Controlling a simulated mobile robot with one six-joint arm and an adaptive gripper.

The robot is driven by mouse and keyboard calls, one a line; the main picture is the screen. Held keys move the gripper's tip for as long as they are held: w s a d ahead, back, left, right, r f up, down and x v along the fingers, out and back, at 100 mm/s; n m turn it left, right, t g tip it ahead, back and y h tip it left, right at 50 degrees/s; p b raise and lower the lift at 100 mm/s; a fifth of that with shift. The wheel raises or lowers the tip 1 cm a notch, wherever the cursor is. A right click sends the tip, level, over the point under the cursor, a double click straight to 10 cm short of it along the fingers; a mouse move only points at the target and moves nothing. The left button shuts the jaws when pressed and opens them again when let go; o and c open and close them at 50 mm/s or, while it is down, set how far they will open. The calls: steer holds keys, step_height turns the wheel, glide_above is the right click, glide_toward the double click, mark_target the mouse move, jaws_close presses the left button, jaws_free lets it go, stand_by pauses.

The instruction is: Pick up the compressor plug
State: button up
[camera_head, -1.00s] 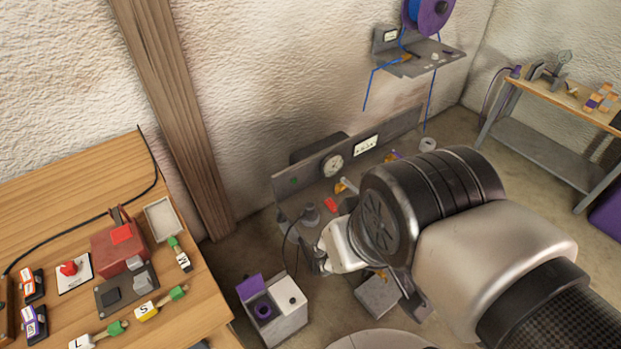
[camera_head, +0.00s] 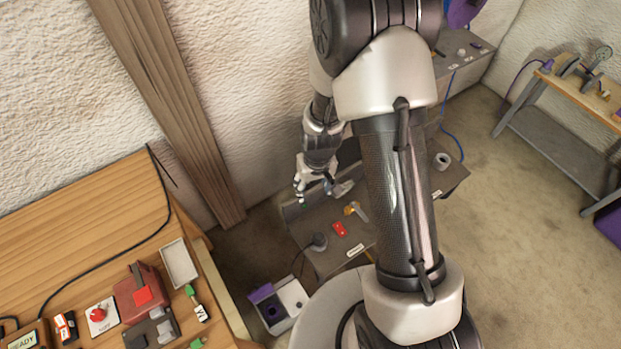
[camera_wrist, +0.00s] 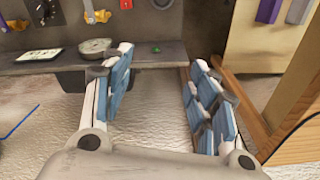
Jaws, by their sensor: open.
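My gripper (camera_head: 300,192) is open and empty at the wall side of the bench, apart from the plug. In the wrist view my gripper (camera_wrist: 158,62) has its blue-padded fingers spread wide, with the bench's back edge beyond them.
The grey bench (camera_head: 330,262) also holds a red block (camera_head: 339,229) and a yellow-handled piece (camera_head: 355,210). A wooden table (camera_head: 100,210) is at left.

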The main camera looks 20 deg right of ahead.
steer(key=g+p, duration=0.1)
steer(key=p, duration=0.3)
glide_above(319, 236)
steer(key=w, duration=0.1)
step_height(319, 236, down, 9)
step_height(319, 236, down, 12)
steer(key=b, duration=1.3)
steer(key=shift+a+f, duration=0.1)
steer(key=shift+f, duration=0.1)
steer(key=f+b, duration=0.1)
steer(key=b, duration=0.1)
steer(key=f+b, duration=0.4)
steer(key=shift+s+f+b, duration=0.1)
steer(key=shift+s+b, duration=0.25)
steer(key=shift+s, duration=0.05)
steer(key=shift+c, duration=0.5)
steer(key=c, duration=1.1)
